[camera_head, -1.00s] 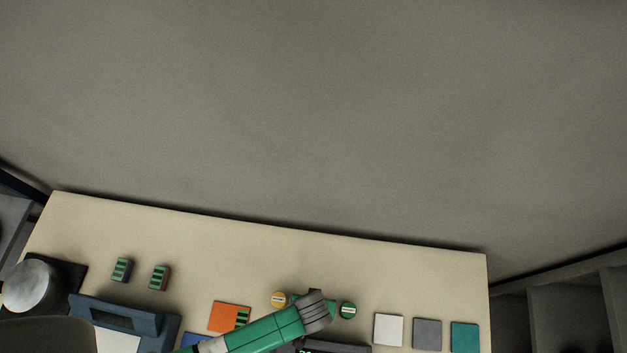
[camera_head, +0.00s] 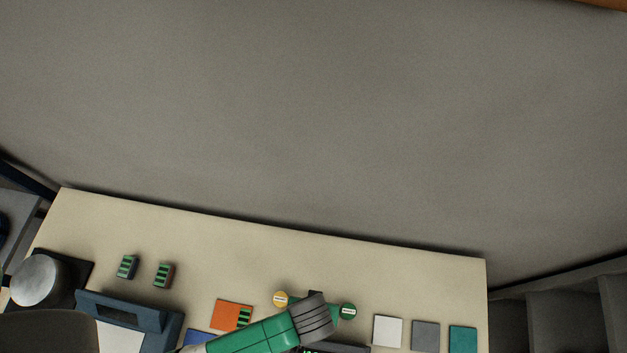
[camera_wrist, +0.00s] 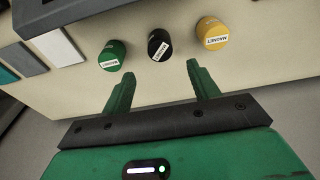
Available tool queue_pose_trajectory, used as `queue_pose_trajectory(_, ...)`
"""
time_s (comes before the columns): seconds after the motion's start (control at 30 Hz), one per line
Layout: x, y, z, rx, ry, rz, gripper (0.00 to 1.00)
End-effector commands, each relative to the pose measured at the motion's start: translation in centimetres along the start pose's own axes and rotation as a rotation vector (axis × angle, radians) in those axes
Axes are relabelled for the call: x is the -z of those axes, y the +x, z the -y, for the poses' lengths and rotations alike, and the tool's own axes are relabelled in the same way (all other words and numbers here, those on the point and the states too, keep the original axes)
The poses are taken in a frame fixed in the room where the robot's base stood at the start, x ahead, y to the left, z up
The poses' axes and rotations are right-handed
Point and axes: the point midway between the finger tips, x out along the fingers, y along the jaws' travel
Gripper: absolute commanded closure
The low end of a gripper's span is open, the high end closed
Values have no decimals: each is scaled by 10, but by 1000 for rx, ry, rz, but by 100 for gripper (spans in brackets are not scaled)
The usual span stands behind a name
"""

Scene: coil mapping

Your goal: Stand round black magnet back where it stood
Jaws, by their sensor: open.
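The round black magnet (camera_wrist: 159,45) stands on the table between the green magnet (camera_wrist: 112,55) and the yellow magnet (camera_wrist: 212,33) in the wrist view, its white label facing my gripper. My gripper (camera_wrist: 157,76) is open and empty, its two green fingers apart and just short of the black magnet, which lies beyond the gap between them. In the head view the yellow magnet (camera_head: 281,298) and green magnet (camera_head: 348,311) show on either side of my wrist. The black magnet is mostly or wholly hidden there behind my gripper.
White (camera_head: 388,331), grey (camera_head: 425,336) and teal (camera_head: 463,339) squares lie to the right on the table. An orange square (camera_head: 229,314) lies left of my arm. Two small dark green-striped blocks (camera_head: 128,267) (camera_head: 163,275) stand farther left. The table's back strip is clear.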

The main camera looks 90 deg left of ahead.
Motion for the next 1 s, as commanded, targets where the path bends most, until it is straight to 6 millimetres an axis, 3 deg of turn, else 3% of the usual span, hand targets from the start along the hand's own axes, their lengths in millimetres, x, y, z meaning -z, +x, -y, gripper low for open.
queue_pose_trajectory(0.13,0,-8,0,1,0,1,40)
queue_pose_trajectory(0.53,0,-9,0,0,1,0,40)
queue_pose_trajectory(0.6,6,-14,-12,-29,16,-15,40)
queue_pose_trajectory(0.67,19,-30,-40,-100,58,-54,40)
queue_pose_trajectory(0.77,52,-87,-120,-309,188,-181,40)
queue_pose_trajectory(0.8,65,-120,-156,-407,250,-249,40)
queue_pose_trajectory(0.87,80,-176,-203,-550,342,-361,40)
queue_pose_trajectory(0.9,86,-216,-231,-642,399,-439,40)
queue_pose_trajectory(0.97,92,-280,-266,-777,476,-564,40)
queue_pose_trajectory(1.0,94,-325,-284,-863,523,-653,40)
